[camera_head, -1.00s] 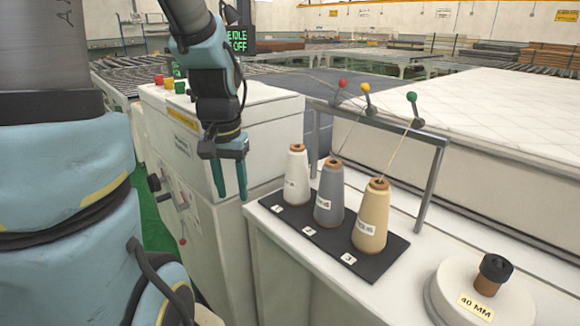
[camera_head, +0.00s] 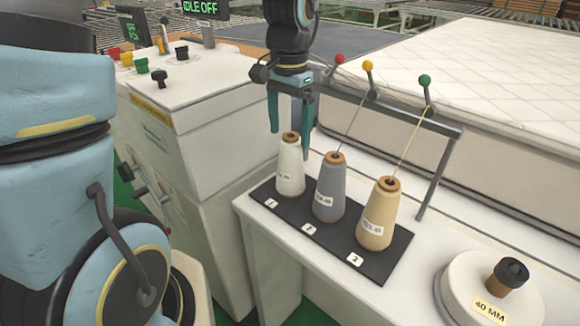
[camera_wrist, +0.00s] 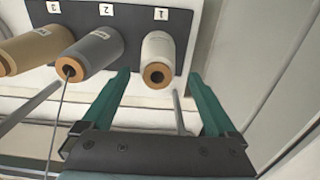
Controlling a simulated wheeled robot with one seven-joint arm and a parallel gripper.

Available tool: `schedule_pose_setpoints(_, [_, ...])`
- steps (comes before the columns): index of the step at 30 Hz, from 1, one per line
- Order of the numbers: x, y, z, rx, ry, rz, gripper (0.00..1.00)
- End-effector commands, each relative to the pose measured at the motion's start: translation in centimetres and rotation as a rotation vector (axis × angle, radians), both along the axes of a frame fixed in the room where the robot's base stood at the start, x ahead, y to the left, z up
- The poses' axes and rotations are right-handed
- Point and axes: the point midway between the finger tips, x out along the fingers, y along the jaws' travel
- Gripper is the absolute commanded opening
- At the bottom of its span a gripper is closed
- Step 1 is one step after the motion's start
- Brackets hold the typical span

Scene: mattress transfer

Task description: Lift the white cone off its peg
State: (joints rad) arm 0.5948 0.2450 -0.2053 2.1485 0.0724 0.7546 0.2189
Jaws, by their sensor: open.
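The white cone (camera_head: 290,168) stands upright at position 1 on the black base plate (camera_head: 270,203), at its left end. Its brown top shows a dark hole in the wrist view (camera_wrist: 157,75); the peg itself cannot be made out. My gripper (camera_head: 291,143) points down with its teal fingers apart, around or just above the cone's top in the head view. In the wrist view my gripper (camera_wrist: 165,78) has one finger to each side of the cone, with gaps, and holds nothing.
A grey cone (camera_head: 329,190) stands close beside the white one, then a tan cone (camera_head: 378,217). A grey metal frame (camera_head: 438,175) with red, yellow and green knobs rises behind them. A white control cabinet (camera_head: 190,120) is at left. A round 40 MM weight (camera_head: 455,285) sits at front right.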

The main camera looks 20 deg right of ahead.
Motion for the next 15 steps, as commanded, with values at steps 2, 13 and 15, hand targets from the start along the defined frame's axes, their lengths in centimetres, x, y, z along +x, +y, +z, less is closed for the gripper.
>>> schedule_pose_setpoints(2, [-0.1, 0.0, -0.5, 0.002, 0.002, 0.000, 0.93])
schedule_pose_setpoints(13, [-0.3, -0.1, -5.0, 0.002, 0.001, 0.001, 0.93])
schedule_pose_setpoints(15, [-0.3, -0.2, -5.3, 0.000, -0.001, 0.001, 0.93])
